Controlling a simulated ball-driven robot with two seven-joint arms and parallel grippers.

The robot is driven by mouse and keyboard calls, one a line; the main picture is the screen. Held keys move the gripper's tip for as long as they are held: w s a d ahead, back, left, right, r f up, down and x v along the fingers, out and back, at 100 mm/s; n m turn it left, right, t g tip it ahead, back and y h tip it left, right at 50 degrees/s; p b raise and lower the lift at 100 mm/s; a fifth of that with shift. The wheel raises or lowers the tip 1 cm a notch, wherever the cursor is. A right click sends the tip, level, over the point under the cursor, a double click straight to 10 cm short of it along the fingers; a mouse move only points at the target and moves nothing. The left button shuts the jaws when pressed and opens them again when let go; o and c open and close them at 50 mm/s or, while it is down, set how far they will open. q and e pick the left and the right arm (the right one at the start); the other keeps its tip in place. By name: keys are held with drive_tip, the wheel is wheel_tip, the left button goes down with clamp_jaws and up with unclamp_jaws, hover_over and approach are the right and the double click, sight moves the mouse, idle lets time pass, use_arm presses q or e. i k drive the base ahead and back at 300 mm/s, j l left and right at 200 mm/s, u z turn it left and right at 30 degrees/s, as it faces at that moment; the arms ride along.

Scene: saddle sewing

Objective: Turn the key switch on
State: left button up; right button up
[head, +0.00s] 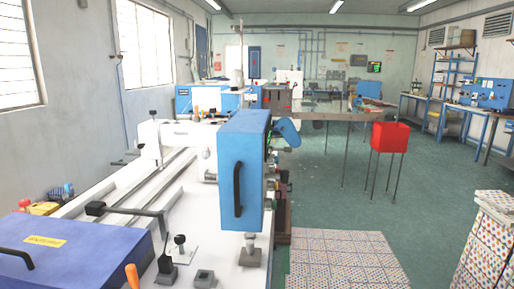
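I cannot make out a key switch for certain in the head view. A large white and blue machine (190,225) fills the near left and centre. Its upright blue cabinet (240,165) has a black handle on the near face. On the machine's near edge are a small grey box (204,278), a black knob on a post (180,244) and an orange handle (131,276). These are too small to read as a switch. The cabinet hides what lies behind it. Neither of my grippers shows in this view.
A blue-violet cover (70,255) lies at the near left. A red box (390,137) stands on thin legs. Green floor (425,215) between them is clear.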

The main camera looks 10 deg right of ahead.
sight(286, 149)
drive_tip(key=i+l+u, duration=0.2)
drive_tip(key=l, duration=0.3)
drive_tip(key=i+l+u, duration=0.2)
drive_tip(key=l, duration=0.35)
drive_tip(key=l+u, duration=0.2)
drive_tip(key=l, duration=0.3)
drive_tip(key=i+l+u, duration=0.2)
drive_tip(key=l, duration=0.4)
drive_tip(key=k, duration=0.05)
